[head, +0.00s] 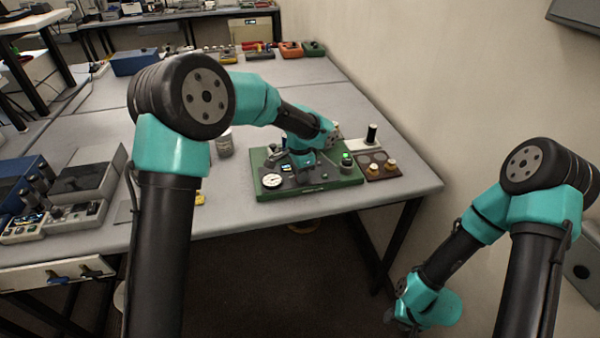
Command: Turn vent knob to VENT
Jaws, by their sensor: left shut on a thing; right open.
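A green device (328,183) sits near the front right edge of the table. It carries a round white gauge (271,181), a small lit display (287,168) and a green-lit button (346,158). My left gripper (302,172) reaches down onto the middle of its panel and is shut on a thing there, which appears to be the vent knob. The gripper covers the knob, so its pointer and the VENT label cannot be read. My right gripper (392,318) hangs low to the right, below table height, open and away from the device.
A brown tray (376,174) with small brass-coloured parts stands right of the device, with a black cylinder on a white base (372,134) behind it. A grey can (224,143) stands to the left. The wall is close on the right. The table (345,92) behind the device is mostly clear.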

